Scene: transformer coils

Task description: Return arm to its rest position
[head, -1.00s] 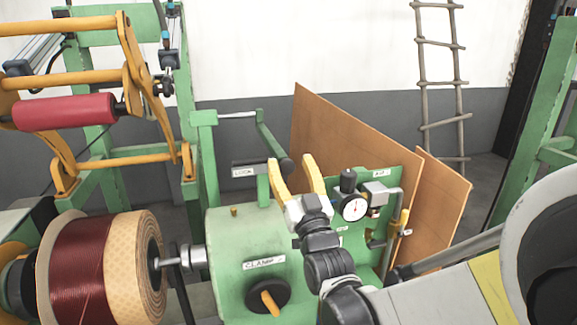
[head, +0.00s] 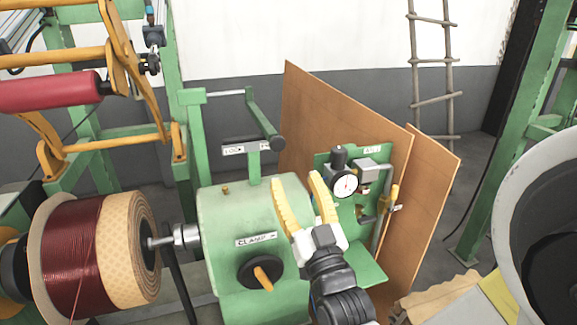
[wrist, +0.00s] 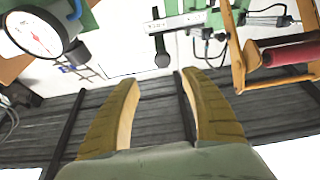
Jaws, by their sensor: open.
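My gripper (head: 296,186) has two yellow fingers spread apart with nothing between them. In the head view it points up in front of the green clamp housing (head: 217,228) and left of the pressure gauge (head: 346,183). In the wrist view my gripper (wrist: 158,82) is open and empty, and the gauge (wrist: 33,34) shows at the upper left. The black lock lever knob (head: 277,143) stands behind and left of the fingers. The clamp knob (head: 262,272) with its orange handle is below left.
A coil of red-brown wire (head: 75,255) sits on the shaft at the left. Brown boards (head: 340,110) lean behind the gauge panel, and a wooden ladder (head: 414,80) stands at the wall. A red roller (head: 50,91) is at the upper left.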

